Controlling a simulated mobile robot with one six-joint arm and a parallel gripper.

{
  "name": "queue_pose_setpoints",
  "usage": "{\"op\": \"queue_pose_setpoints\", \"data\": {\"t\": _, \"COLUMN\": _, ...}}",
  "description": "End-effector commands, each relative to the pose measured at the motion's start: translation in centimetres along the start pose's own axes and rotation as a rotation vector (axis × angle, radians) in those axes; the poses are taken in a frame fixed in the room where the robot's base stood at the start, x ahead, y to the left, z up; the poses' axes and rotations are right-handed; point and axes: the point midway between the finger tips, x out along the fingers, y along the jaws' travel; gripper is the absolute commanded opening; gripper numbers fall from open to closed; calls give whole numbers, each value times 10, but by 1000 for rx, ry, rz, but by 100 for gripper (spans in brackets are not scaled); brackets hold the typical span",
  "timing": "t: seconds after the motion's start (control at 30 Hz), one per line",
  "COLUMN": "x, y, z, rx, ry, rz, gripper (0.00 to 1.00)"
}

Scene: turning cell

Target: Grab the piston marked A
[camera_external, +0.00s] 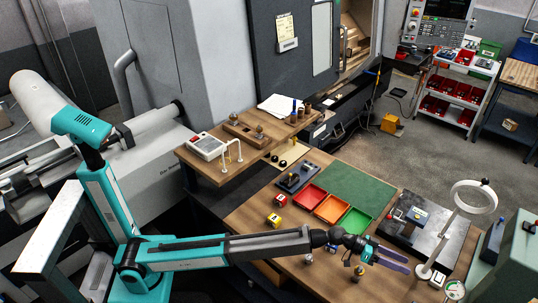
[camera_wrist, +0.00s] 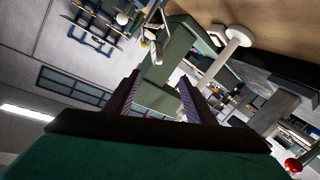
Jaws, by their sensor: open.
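My gripper (camera_external: 395,258) is open and empty above the front right part of the wooden table (camera_external: 450,240). Its two fingers also show in the wrist view (camera_wrist: 160,76), with nothing between them. Several small parts stand near the table's front: a metal and wooden one (camera_external: 357,271) just below my wrist, another (camera_external: 331,248) beside my forearm, and a small one (camera_external: 309,258) further left. Any could be a piston, but they are too small to tell, and no letter A is readable. The wrist view shows no piston that I can make out.
Red (camera_external: 308,197), orange (camera_external: 331,208) and green (camera_external: 356,221) trays lie mid-table, before a green mat (camera_external: 365,185). A ring lamp (camera_external: 456,215) and dark plate (camera_external: 437,232) stand at right.

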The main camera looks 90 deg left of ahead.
Motion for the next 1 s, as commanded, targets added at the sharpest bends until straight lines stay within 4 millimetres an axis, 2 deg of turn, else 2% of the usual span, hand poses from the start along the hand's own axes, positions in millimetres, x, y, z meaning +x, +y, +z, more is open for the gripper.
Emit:
{"op": "queue_pose_setpoints", "data": {"t": 0.03, "x": -10, "y": -20, "z": -2, "rx": 32, "ry": -29, "rz": 0, "gripper": 50}}
{"op": "queue_pose_setpoints", "data": {"t": 0.2, "x": -45, "y": -72, "z": 5, "rx": 157, "ry": -138, "rz": 32, "gripper": 50}}
{"op": "queue_pose_setpoints", "data": {"t": 0.37, "x": -84, "y": -117, "z": 12, "rx": 265, "ry": -228, "rz": 84, "gripper": 50}}
{"op": "queue_pose_setpoints", "data": {"t": 0.5, "x": -125, "y": -153, "z": 17, "rx": 354, "ry": -295, "rz": 144, "gripper": 50}}
{"op": "queue_pose_setpoints", "data": {"t": 0.7, "x": -190, "y": -196, "z": 25, "rx": 472, "ry": -367, "rz": 253, "gripper": 50}}
{"op": "queue_pose_setpoints", "data": {"t": 0.8, "x": -220, "y": -211, "z": 28, "rx": 522, "ry": -387, "rz": 308, "gripper": 50}}
{"op": "queue_pose_setpoints", "data": {"t": 0.9, "x": -242, "y": -220, "z": 30, "rx": 558, "ry": -398, "rz": 351, "gripper": 50}}
{"op": "queue_pose_setpoints", "data": {"t": 1.0, "x": -254, "y": -225, "z": 32, "rx": 580, "ry": -403, "rz": 377, "gripper": 50}}
